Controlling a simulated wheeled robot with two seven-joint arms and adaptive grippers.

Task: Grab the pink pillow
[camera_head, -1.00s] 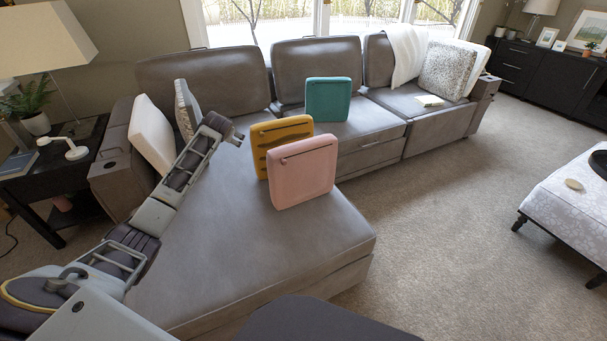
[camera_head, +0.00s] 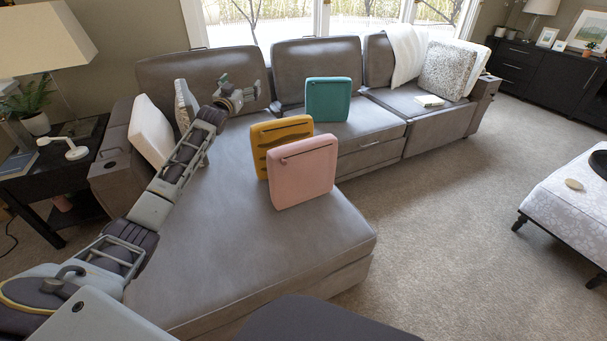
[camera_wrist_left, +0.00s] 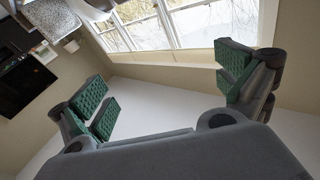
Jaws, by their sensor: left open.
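The pink pillow (camera_head: 303,172) stands upright on the grey sofa's chaise (camera_head: 250,230), in front of the yellow pillow (camera_head: 279,138). My left gripper (camera_head: 249,92) is raised near the sofa's back cushion, up and left of the pink pillow and apart from it. In the left wrist view its green-padded fingers (camera_wrist_left: 168,95) are spread wide with nothing between them. The pink pillow does not show in that view. My right gripper is not in view.
A teal pillow (camera_head: 328,98) stands on the middle seat. A white pillow (camera_head: 152,133) and a patterned pillow (camera_head: 185,103) lean at the left armrest. A lamp (camera_head: 45,40) stands at the left. The chaise's front is clear.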

